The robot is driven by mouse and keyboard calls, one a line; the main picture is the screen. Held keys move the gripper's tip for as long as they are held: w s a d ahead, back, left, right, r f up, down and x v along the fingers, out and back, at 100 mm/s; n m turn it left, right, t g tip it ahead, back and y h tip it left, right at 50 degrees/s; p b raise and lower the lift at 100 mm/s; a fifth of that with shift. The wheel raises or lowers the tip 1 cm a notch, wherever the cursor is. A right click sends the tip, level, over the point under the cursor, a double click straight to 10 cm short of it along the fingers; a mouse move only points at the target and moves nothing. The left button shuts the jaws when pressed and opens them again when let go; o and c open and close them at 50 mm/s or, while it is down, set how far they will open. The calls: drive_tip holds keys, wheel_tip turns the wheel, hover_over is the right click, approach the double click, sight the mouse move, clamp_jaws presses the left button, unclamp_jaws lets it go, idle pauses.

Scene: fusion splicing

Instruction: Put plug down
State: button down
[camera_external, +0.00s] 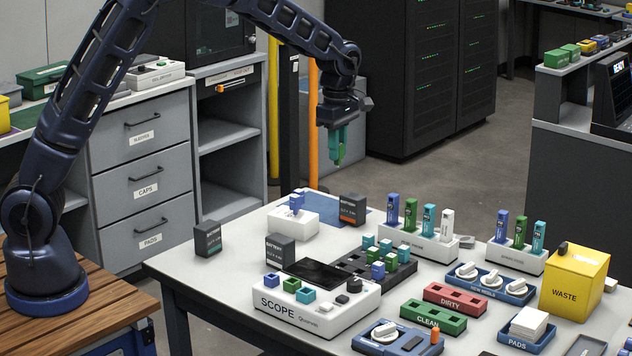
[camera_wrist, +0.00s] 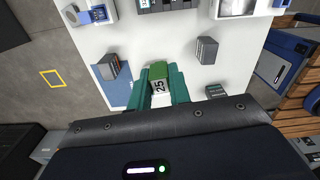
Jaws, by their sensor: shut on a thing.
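My gripper (camera_external: 338,152) hangs high above the back of the white table, with its teal fingers pointing down. In the wrist view my gripper (camera_wrist: 160,88) is shut on a green plug (camera_wrist: 158,72). The plug has a white face marked 25. In the external view the green plug (camera_external: 338,157) shows only partly between the fingers. Below stands a white block (camera_external: 292,223) with a blue piece on top. Other plugs stand upright in a white rack (camera_external: 425,246) and a second white rack (camera_external: 512,260). A red DIRTY tray (camera_external: 455,299) and a green CLEAN tray (camera_external: 433,317) lie at the front.
Dark boxes (camera_external: 207,238) stand around the white block. The SCOPE unit (camera_external: 316,305) and a dark holder (camera_external: 352,265) with teal, green and blue pieces fill the middle. A yellow WASTE bin (camera_external: 575,283) is at the right.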

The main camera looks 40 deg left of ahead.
drive_tip(key=w+a+r+n, duration=0.2)
drive_tip(key=a+r+n, duration=0.1)
drive_tip(key=a, duration=1.4)
hover_over(285, 213)
wheel_tip(285, 213, down, 20)
drive_tip(key=c, duration=1.3)
unclamp_jaws()
drive_tip(key=shift+f, duration=0.1)
